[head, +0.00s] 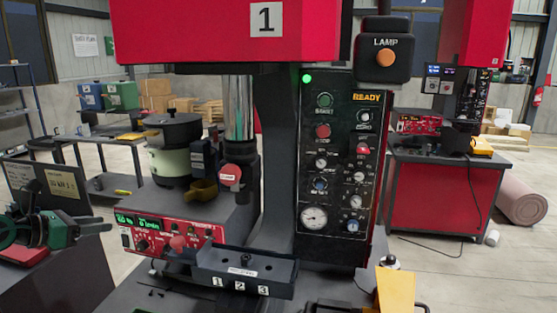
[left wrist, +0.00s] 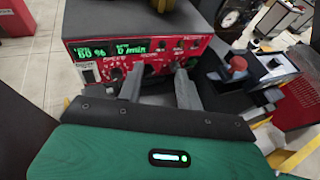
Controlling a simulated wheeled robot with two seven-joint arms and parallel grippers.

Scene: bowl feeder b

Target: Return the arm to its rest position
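My left gripper (head: 92,230), with a green and black body, is at the left edge of the head view. It points right, toward the red control panel (head: 160,236) of the bowl feeder, and looks a little apart from it. In the left wrist view its two grey fingers (left wrist: 160,88) stand apart with nothing between them. The panel (left wrist: 133,52) with its green display and knobs is beyond the fingertips. My right gripper is not seen.
The bowl feeder (head: 172,165) stands on a grey housing beside the press column. A dark block numbered 1, 2, 3 (head: 243,268) is in front. A black READY panel (head: 340,165) is to the right, with a yellow part (head: 395,290) at bottom right.

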